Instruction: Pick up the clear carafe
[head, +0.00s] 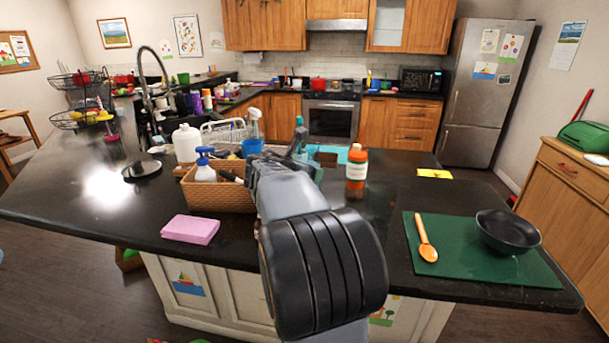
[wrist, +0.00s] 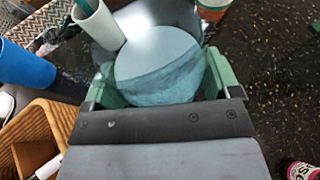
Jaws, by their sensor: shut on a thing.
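In the wrist view, a round, pale grey-blue, see-through thing, which I take to be the clear carafe (wrist: 157,65), sits between the two green fingers of my gripper (wrist: 157,78). The fingers touch or nearly touch it on both sides, and my gripper is shut on it. Its lower part is hidden, so I cannot tell whether it rests on the counter.
A wicker basket (head: 215,196) with bottles stands left of my arm. A blue cup (head: 252,147) is behind it. An orange-capped bottle (head: 356,168) stands close on the right. A green mat (head: 460,272) holds a spoon and black bowl.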

